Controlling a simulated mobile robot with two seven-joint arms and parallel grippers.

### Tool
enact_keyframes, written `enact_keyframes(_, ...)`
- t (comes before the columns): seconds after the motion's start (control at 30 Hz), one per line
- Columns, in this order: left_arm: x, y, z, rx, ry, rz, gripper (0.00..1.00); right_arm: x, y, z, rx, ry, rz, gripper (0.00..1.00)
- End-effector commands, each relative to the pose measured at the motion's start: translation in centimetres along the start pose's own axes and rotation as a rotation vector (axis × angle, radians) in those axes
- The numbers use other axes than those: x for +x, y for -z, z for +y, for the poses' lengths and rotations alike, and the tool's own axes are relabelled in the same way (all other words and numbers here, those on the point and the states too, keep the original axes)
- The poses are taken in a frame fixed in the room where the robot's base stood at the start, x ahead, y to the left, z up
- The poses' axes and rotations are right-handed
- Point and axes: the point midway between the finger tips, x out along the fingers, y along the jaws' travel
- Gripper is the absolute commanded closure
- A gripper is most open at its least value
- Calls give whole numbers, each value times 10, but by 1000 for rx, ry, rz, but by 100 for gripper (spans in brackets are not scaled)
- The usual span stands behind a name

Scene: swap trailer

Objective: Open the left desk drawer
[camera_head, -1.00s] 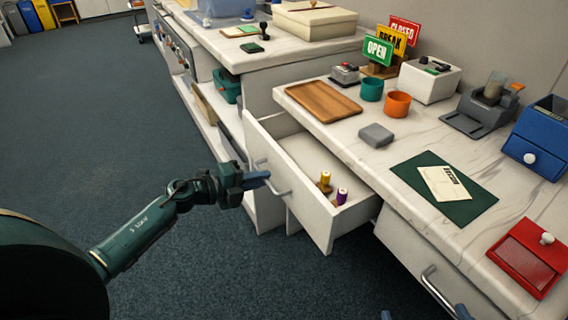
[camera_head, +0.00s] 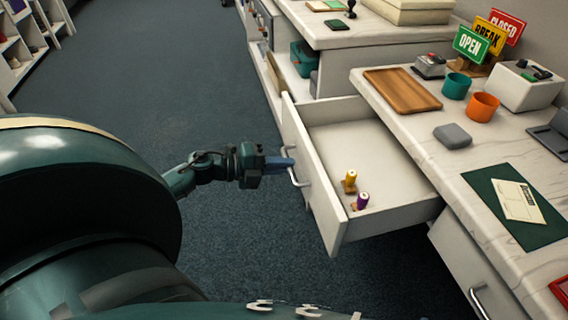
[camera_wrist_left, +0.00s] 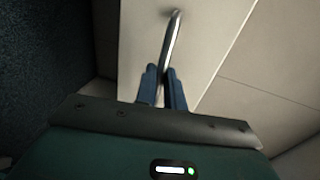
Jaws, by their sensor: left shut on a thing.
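The left desk drawer (camera_head: 330,196) is pulled well out from under the desk top. It holds a yellow-topped stamp (camera_head: 350,181) and a purple-topped stamp (camera_head: 362,201) near its front. My left gripper (camera_head: 286,164) is at the metal drawer handle (camera_head: 294,172) on the drawer's front. In the left wrist view the blue fingers (camera_wrist_left: 164,88) are shut on the handle (camera_wrist_left: 172,42), one on each side. My right gripper does not show in the head view.
The desk top (camera_head: 450,178) carries a wooden tray (camera_head: 402,91), cups, a grey block (camera_head: 453,136) and a green mat (camera_head: 500,215). A second drawer's handle (camera_head: 478,300) shows at lower right. Open floor (camera_head: 240,240) lies left of the drawer.

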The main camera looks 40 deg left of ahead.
Motion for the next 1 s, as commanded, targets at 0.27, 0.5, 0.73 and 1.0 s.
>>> enact_keyframes(0.27, 0, 0, 0, 1, 0, 0, 73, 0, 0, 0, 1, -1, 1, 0)
enact_keyframes(0.5, 0, 0, 0, 0, 0, 0, 68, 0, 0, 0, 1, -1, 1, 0)
enact_keyframes(0.73, -14, 0, 0, -2, -3, -1, 68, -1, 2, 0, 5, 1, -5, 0)
enact_keyframes(1.0, -73, 0, -1, -3, -5, -1, 68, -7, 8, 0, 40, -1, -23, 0)
